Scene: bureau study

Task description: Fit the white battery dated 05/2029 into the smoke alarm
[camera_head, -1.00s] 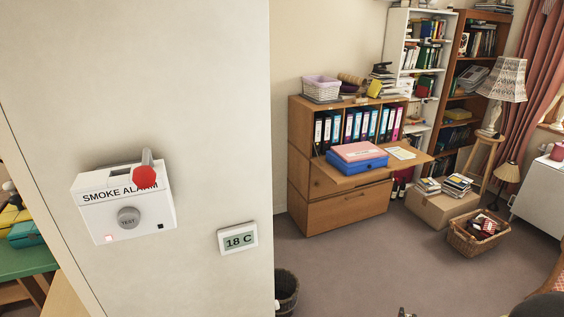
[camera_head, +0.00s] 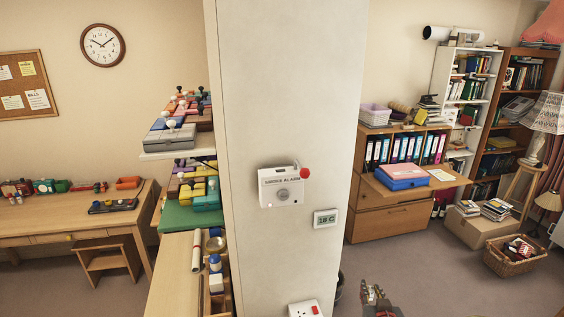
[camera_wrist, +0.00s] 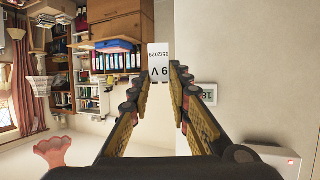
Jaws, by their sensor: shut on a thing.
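The white smoke alarm (camera_head: 281,187) is fixed to the pillar, with a round test button and a red knob on a short lever at its top right. In the closer earlier head view, a dark opening shows in its top. In the wrist view, which is upside down, part of the alarm (camera_wrist: 268,157) shows at the lower right with a red light. My gripper (camera_wrist: 160,76) is shut on a white battery (camera_wrist: 158,58), marked 9 V and a date that reads as 05/2029. The battery sticks out beyond the fingertips, apart from the alarm. In the head view my gripper (camera_head: 375,297) is at the bottom edge.
A temperature display (camera_head: 326,218) is on the pillar right of and below the alarm, and a wall socket (camera_head: 305,309) is lower down. A shelf with coloured boxes (camera_head: 184,138) stands left of the pillar. The floor (camera_head: 430,262) to the right is open.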

